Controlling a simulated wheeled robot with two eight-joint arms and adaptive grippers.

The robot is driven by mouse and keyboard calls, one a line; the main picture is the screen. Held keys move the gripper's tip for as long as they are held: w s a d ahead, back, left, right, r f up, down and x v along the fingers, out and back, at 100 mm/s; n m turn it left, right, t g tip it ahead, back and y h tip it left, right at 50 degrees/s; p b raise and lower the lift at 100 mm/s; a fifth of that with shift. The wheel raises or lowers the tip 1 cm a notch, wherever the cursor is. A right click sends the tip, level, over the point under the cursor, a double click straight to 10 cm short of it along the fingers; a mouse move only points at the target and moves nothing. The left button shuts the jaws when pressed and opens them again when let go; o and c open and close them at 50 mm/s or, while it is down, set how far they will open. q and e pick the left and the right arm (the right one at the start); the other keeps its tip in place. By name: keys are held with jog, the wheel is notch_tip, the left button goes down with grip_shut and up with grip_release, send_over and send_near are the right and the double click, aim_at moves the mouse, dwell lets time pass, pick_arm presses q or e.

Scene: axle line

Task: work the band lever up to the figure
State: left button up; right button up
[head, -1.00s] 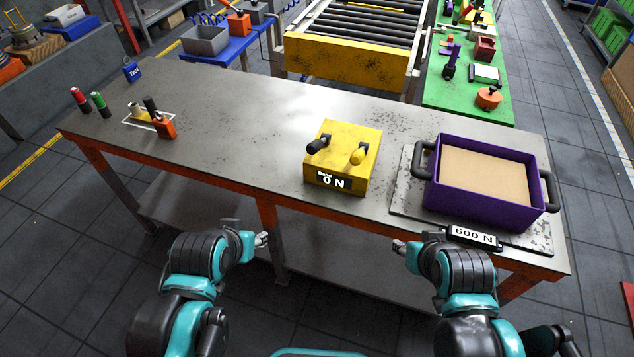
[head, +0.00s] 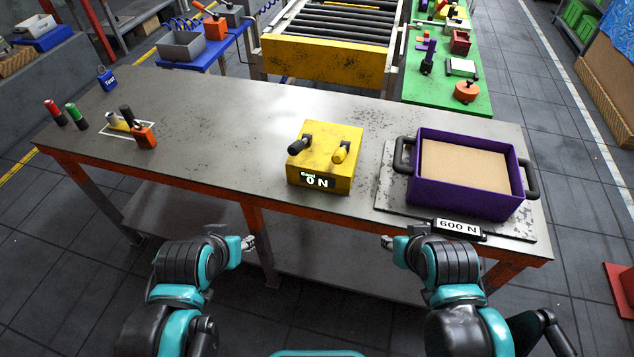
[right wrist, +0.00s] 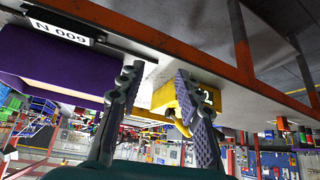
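A plate (head: 458,229) at the bench's front edge reads 600 N. My left gripper (head: 249,243) is in front of the bench, touching nothing; its finger gap is too small to judge. My right gripper (head: 387,242) is also in front of the bench, apart from the box. In the right wrist view its fingers (right wrist: 158,82) are spread and empty.
A purple crate (head: 462,193) with black handles sits on a plate right of the box. The bench (head: 225,140) between is clear. A roller conveyor (head: 325,55) stands behind.

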grip_shut()
dwell(1.0)
